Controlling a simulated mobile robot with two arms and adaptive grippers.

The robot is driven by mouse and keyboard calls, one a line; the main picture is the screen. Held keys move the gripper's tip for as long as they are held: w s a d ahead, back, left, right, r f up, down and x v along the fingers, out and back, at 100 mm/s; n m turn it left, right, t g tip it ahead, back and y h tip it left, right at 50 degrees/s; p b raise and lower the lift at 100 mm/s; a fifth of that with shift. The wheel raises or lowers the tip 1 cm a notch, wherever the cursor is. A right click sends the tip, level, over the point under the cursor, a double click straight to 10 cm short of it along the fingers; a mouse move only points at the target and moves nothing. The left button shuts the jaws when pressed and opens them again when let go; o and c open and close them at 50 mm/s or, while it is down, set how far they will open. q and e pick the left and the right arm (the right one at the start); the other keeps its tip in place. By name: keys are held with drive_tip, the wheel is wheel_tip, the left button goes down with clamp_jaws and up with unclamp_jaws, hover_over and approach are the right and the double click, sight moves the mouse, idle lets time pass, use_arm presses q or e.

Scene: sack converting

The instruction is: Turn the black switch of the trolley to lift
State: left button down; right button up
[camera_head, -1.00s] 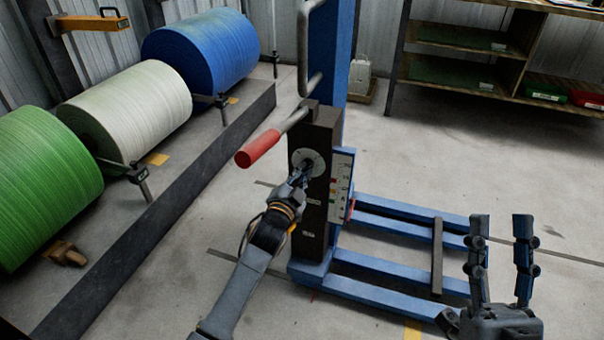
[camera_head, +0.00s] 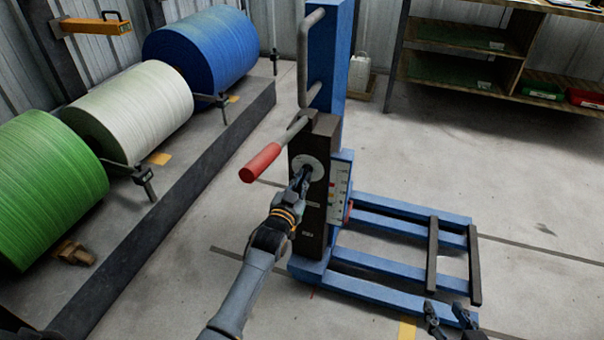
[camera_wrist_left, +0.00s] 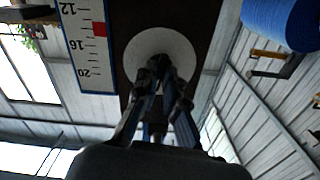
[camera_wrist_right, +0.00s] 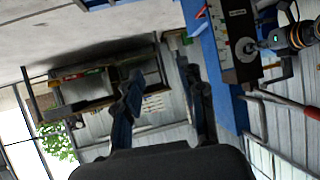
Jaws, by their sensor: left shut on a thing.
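The trolley is a blue lifting frame with a post (camera_head: 328,70), low forks and a dark control box (camera_head: 318,138). A round pale dial plate (camera_head: 316,165) sits on the box; it also shows in the left wrist view (camera_wrist_left: 186,50). My left gripper (camera_head: 304,178) is shut on the black switch at the dial's middle. In the left wrist view the fingers (camera_wrist_left: 160,85) close together over the dial and hide most of the switch. My right gripper (camera_head: 449,318) is low at the bottom right, apart from the trolley; its fingers are spread and empty in the right wrist view (camera_wrist_right: 165,100).
A red-handled lever (camera_head: 262,163) sticks out left of the box. A scale strip (camera_head: 338,190) is on the box's side. Green, white and blue rolls (camera_head: 130,100) lie along the left wall. A shelf (camera_head: 480,75) stands at the back right. The floor right of the trolley is clear.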

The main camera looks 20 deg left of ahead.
use_arm(q)
drive_tip(key=n+p, duration=0.3)
drive_tip(key=n, duration=0.3)
drive_tip(key=shift+d, duration=0.1)
drive_tip(key=shift+n+p, duration=0.4)
drive_tip(key=shift+n, duration=2.1)
use_arm(e)
drive_tip(key=s+d+f+g+h, duration=0.1)
drive_tip(key=s+d+f+g, duration=0.1)
drive_tip(key=s, duration=0.4)
drive_tip(key=s+d+f+g+h, duration=0.1)
drive_tip(key=s+d+f+g, duration=0.1)
drive_tip(key=s+f+g, duration=0.2)
drive_tip(key=shift+s+d+g, duration=0.3)
drive_tip(key=shift+s+g, duration=0.9)
drive_tip(key=shift+s, duration=0.5)
use_arm(q)
drive_tip(key=c, duration=1.4)
unclamp_jaws()
drive_tip(key=shift+c, duration=0.2)
